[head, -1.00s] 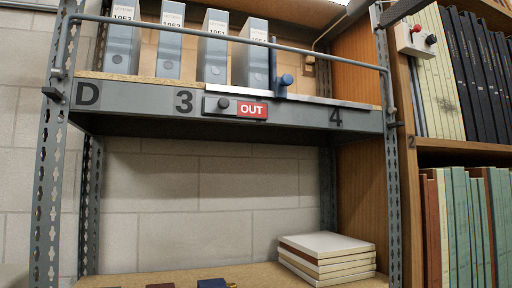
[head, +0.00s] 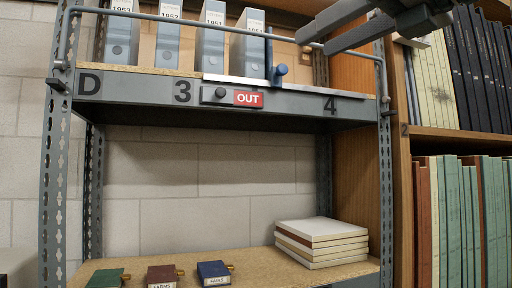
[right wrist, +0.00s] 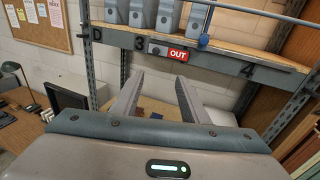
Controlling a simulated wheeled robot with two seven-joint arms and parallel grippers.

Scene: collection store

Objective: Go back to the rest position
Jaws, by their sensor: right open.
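My right gripper (head: 314,38) reaches into the top right of the head view, its two fingers apart and nothing between them. Its fingers lie in front of the upper right of the rack, near the top rail. In the right wrist view the same gripper (right wrist: 160,78) is open and empty, with the rack beyond it. My left gripper is not in view.
Grey letter boxes (head: 212,42) stand on the upper shelf behind a rail with a blue knob (head: 278,71). A red OUT sign (head: 248,99) is on its edge. Pale books (head: 320,240) and small boxes (head: 213,273) lie below. A monitor (right wrist: 68,102) stands left.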

